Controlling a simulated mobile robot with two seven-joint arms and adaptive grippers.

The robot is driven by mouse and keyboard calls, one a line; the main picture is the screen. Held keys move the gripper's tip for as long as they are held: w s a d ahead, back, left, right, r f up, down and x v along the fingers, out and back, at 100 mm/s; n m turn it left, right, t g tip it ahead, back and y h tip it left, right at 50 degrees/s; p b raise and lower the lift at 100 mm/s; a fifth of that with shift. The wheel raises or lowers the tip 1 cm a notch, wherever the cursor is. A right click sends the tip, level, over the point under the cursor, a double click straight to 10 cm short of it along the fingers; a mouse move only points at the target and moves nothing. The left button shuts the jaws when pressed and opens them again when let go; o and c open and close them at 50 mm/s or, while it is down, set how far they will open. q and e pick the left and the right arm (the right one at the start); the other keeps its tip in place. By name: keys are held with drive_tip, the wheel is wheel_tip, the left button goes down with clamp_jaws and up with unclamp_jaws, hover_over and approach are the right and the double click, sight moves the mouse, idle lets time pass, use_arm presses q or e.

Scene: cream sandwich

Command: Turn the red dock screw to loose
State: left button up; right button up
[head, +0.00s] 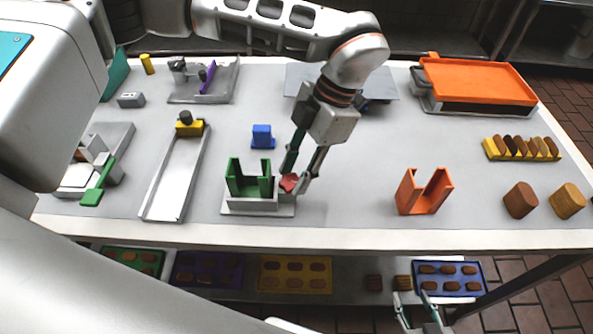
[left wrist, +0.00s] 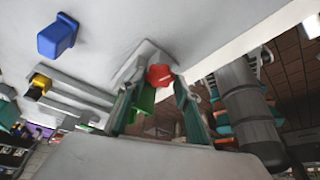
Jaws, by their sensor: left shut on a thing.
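The red dock screw (head: 289,183) sits at the right end of the grey base (head: 243,206) that carries the green dock (head: 236,180). My left gripper (head: 296,182) reaches down from above and is shut on the screw. In the left wrist view the red screw head (left wrist: 160,77) shows between the tips of the left gripper (left wrist: 155,95), with part of the green dock (left wrist: 145,98) beside it. The screw's angle cannot be told. My right gripper (head: 416,296) is low at the table's front, its fingers apart and empty, near the shelf's blue tray.
A blue block (head: 262,136) stands behind the green dock and an orange holder (head: 424,191) to its right. A long grey channel (head: 163,190) lies to the left. Brown and tan cylinders (head: 520,200) stand at the right. The blue tray (head: 420,266) is on the lower shelf.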

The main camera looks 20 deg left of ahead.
use_arm(q)
drive_tip(key=n, duration=0.2)
drive_tip(key=n+h, duration=0.1)
drive_tip(key=n, duration=0.1)
drive_tip(key=shift+w+a+n+g+h, duration=0.2)
drive_tip(key=shift+n+g+h, duration=0.1)
drive_tip(key=shift+g, duration=0.1)
drive_tip(key=shift+a+n+h, duration=0.15)
drive_tip(key=shift+n+h, duration=0.65)
drive_tip(key=shift+n, duration=1.1)
drive_tip(key=o, duration=1.1)
drive_tip(key=v, duration=0.8)
drive_tip(key=shift+w, duration=0.1)
